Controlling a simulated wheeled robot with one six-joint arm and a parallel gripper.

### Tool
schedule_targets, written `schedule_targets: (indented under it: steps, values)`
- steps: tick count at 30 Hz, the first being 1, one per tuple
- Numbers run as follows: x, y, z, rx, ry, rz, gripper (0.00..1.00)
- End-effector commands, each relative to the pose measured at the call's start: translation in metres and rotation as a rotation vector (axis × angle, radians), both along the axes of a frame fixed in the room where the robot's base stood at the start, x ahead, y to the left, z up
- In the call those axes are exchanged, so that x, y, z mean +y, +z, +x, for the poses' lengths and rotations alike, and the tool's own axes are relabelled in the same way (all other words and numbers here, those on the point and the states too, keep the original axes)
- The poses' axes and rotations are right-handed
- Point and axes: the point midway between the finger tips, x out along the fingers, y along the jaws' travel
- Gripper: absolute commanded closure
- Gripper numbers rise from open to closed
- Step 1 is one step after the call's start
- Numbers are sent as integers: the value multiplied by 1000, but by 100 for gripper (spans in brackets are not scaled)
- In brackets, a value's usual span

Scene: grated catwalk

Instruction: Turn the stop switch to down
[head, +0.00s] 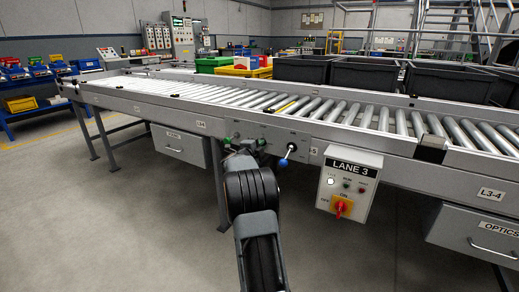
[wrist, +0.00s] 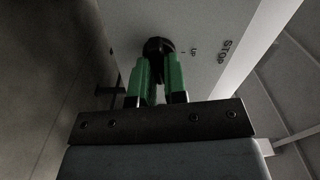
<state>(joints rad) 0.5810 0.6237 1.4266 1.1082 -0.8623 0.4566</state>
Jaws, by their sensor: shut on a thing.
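The stop switch (wrist: 158,46) is a round black knob on a grey panel, with the printed words STOP and UP beside it in the wrist view. My gripper (wrist: 160,68) has green fingers, one on each side of the knob, and is shut on it. The fingers partly cover the knob, so I cannot tell which way it points. In the head view, my gripper (head: 245,145) is at the conveyor's side panel (head: 270,133), and my arm hides the switch.
A blue-ended lever (head: 284,162) is just right of my gripper on the panel. A LANE 3 box (head: 350,178) with a red-and-yellow rotary switch (head: 341,207) hangs further right. Grey drawers (head: 182,145) hang below the conveyor. The floor in front is clear.

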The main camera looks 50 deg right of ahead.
Motion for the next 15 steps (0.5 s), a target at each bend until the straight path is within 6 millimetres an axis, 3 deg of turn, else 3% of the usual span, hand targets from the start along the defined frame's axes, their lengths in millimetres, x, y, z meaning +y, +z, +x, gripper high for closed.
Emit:
schedule_targets:
  steps: [15]
  values:
    - [0, -2, 0, -194, -1, 50, 100]
